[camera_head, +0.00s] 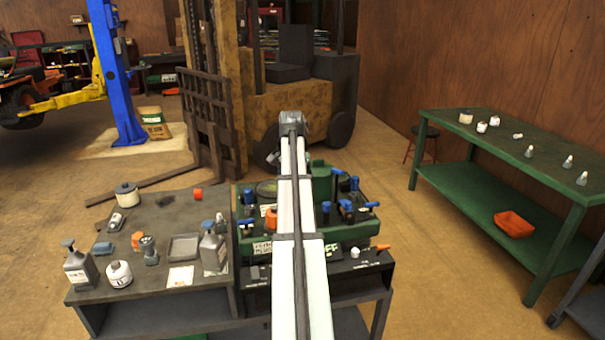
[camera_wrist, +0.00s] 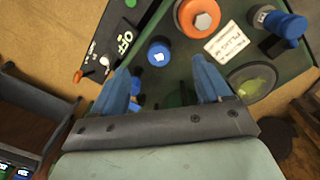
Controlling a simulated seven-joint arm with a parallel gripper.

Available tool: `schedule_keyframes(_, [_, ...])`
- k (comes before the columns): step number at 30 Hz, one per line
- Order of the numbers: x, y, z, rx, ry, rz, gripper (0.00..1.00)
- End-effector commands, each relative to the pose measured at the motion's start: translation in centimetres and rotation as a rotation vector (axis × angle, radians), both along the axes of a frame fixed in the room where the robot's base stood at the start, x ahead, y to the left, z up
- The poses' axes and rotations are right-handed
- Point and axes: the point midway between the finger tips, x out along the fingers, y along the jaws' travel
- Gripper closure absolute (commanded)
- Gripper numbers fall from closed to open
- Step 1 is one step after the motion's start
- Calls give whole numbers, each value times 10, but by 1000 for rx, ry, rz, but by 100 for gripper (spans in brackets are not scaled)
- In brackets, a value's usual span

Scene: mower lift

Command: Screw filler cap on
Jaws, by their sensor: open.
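In the wrist view, my gripper (camera_wrist: 160,66) is open, its two blue fingers apart with nothing held between them. They are over the green unit, near a blue knob (camera_wrist: 160,53). The same orange part shows left of my arm in the head view (camera_head: 271,217). Whether it is screwed down cannot be seen. In the head view my arm hides the gripper.
The green unit (camera_head: 345,235) carries several blue-handled valves. Left of it, a grey bench (camera_head: 170,215) holds bottles, a tray (camera_head: 184,247) and another small orange part (camera_head: 198,194). A green table (camera_head: 470,125) stands right, with an orange bin (camera_head: 514,224) below. A forklift is behind.

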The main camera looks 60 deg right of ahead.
Motion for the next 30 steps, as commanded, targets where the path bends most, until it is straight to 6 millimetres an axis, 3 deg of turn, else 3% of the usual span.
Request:
schedule_keyframes(1, [-2,-16,12,-2,-13,-20,23])
schedule_keyframes(3, [-6,-26,19,-3,-25,-39,23])
schedule_keyframes(10, [-11,-33,18,-3,-35,-55,23])
schedule_keyframes(30, [-11,-32,-82,-3,-34,-53,23])
